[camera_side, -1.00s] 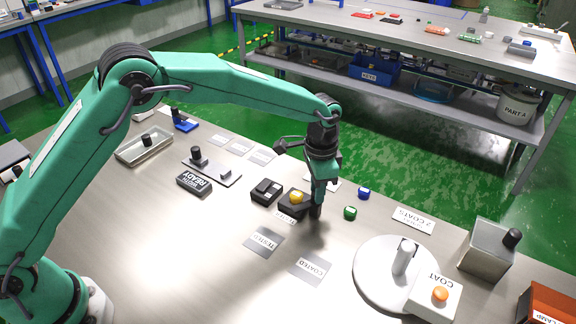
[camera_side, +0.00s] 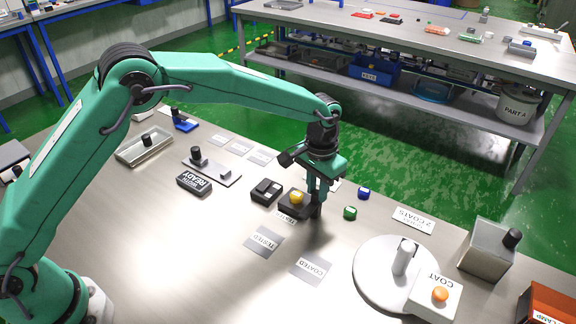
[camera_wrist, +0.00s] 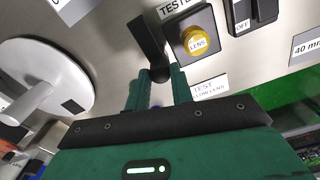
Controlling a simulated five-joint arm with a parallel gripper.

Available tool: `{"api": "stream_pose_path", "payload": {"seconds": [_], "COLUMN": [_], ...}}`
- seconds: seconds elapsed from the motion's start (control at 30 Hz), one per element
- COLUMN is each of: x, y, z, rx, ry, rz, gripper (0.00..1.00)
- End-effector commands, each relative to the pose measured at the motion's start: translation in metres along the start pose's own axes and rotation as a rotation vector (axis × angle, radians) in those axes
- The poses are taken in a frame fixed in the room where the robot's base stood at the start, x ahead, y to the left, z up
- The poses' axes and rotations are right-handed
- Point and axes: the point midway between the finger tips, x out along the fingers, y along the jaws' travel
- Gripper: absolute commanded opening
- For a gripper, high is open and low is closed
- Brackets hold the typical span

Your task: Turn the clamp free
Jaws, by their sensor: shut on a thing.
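The clamp (camera_wrist: 148,38) is a black lever standing beside the tester (camera_wrist: 178,20), a dark box with a yellow lens (camera_wrist: 197,41) on it. In the side view the lens (camera_side: 296,197) sits on the dark box just left of my gripper (camera_side: 316,208). My gripper (camera_wrist: 159,80) points down and is shut on the end of the black lever. The fingers hide part of the lever in the side view, so its exact angle there cannot be told.
A black switch box (camera_side: 266,191) stands left of the tester. Green (camera_side: 350,213) and blue (camera_side: 364,193) small pieces lie to the right. A white turntable (camera_side: 372,279) and COAT box (camera_side: 434,298) stand front right. Cards marked TESTED (camera_side: 264,241) and COATED (camera_side: 311,267) lie in front.

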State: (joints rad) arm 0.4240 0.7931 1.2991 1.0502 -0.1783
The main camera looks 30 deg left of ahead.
Motion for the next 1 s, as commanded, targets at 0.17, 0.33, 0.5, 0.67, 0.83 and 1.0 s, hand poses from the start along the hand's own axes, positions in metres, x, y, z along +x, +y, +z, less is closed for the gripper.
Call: {"api": "stream_pose_path", "payload": {"seconds": [0.17, 0.33, 0.5, 0.67, 0.83, 1.0], "x": [-0.003, -0.002, -0.001, -0.002, -0.009, -0.027], "y": [0.000, 0.000, 0.000, 0.000, 0.000, 0.000], "z": [0.000, -0.001, 0.000, 0.000, -0.001, -0.001], "rx": [-0.001, 0.000, 0.000, 0.001, 0.001, 0.001], "ry": [0.002, 0.003, 0.002, 0.001, 0.003, 0.004], "rz": [0.000, 0.000, 0.000, 0.000, 0.001, 0.001], "gripper": [0.00, 0.44, 0.45, 0.45, 0.45, 0.45]}}
